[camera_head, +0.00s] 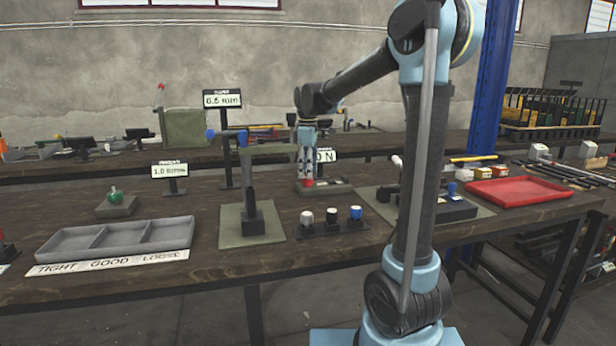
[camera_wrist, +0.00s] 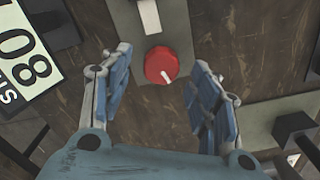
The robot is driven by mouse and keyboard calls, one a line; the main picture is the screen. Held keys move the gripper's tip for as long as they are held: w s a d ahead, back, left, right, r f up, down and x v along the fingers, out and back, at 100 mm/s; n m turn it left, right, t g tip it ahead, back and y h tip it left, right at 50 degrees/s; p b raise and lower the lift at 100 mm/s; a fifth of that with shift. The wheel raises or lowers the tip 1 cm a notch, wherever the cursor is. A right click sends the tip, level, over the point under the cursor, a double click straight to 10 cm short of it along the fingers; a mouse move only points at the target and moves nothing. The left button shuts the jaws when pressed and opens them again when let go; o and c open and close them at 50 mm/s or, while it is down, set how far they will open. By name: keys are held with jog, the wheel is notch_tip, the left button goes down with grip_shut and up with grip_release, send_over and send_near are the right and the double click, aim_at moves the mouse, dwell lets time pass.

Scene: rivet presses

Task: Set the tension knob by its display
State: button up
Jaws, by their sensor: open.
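The red tension knob (camera_wrist: 161,66) has a white pointer line and sits on a grey-green base plate (camera_wrist: 171,22). In the head view the knob (camera_head: 308,182) is just below my gripper (camera_head: 307,170). In the wrist view my gripper (camera_wrist: 160,60) is open, with one finger on each side of the knob, apart from it. A display (camera_wrist: 25,60) with a tilted 8 and 0 is partly cut off at the left. In the head view this display (camera_head: 325,156) is mostly hidden behind my gripper, leaving "0 N" visible.
A grey press (camera_head: 253,215) with a blue-tipped lever stands left of the knob. A three-part grey tray (camera_head: 115,241) is at left, a red tray (camera_head: 518,192) at right. Other displays read 0.5 mm (camera_head: 222,99) and 1.0 (camera_head: 170,170).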

jog(key=shift+f, duration=1.05)
jog(key=c, duration=1.1)
jog(key=shift+m, duration=0.3)
jog(key=m, duration=0.6)
jog(key=shift+w, duration=0.1)
jog(key=m, duration=0.5)
jog(key=shift+m, duration=0.3)
jog(key=shift+r, duration=0.1)
